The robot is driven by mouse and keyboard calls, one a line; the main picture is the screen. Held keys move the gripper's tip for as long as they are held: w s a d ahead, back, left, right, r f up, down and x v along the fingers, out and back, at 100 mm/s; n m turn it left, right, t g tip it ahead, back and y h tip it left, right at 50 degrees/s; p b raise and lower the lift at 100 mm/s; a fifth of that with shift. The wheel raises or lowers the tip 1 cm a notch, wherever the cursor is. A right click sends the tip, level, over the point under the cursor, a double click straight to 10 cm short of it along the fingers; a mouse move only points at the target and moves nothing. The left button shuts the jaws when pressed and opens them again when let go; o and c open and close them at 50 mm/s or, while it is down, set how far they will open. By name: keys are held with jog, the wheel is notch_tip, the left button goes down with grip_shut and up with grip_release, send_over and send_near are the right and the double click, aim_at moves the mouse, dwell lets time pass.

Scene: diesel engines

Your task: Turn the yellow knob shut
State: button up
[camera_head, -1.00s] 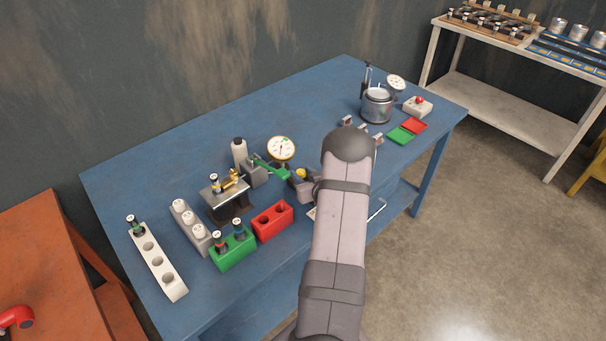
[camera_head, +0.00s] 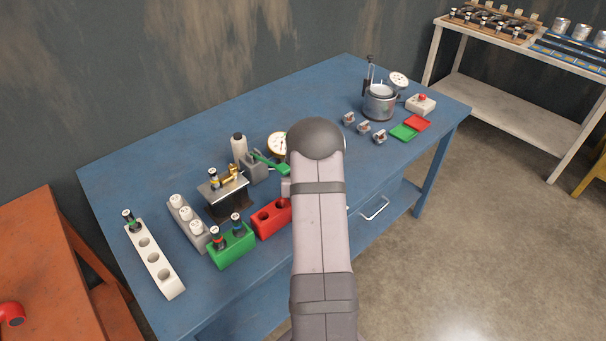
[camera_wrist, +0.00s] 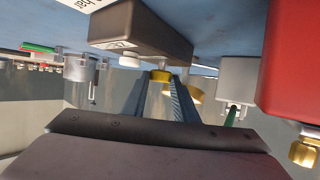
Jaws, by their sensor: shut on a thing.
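The yellow knob (camera_wrist: 160,75) shows in the wrist view, on the underside of a dark block (camera_wrist: 140,30) as the picture lies. The two fingers of my gripper (camera_wrist: 163,81) reach up to it, one at each side, and are shut on it. Parts of the knob are hidden by the fingers. In the head view my arm covers the knob and my gripper. I cannot tell how far the knob is turned.
A round gauge (camera_head: 278,143) stands half hidden behind my arm. A green-handled part (camera_head: 272,163) and a red block (camera_head: 268,219) are close left of my arm. Small clamps and a metal pot (camera_head: 380,103) stand right.

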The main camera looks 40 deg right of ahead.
jog(key=shift+w+r+m+h, duration=0.1)
jog(key=shift+r+m+h, duration=0.05)
jog(key=shift+m+h, duration=0.15)
jog(key=o, duration=1.1)
jog(key=shift+c, duration=0.2)
jog(key=shift+a, duration=0.1)
jog(key=b+v, duration=0.2)
jog(key=v, duration=0.5)
jog(key=shift+r, duration=0.15)
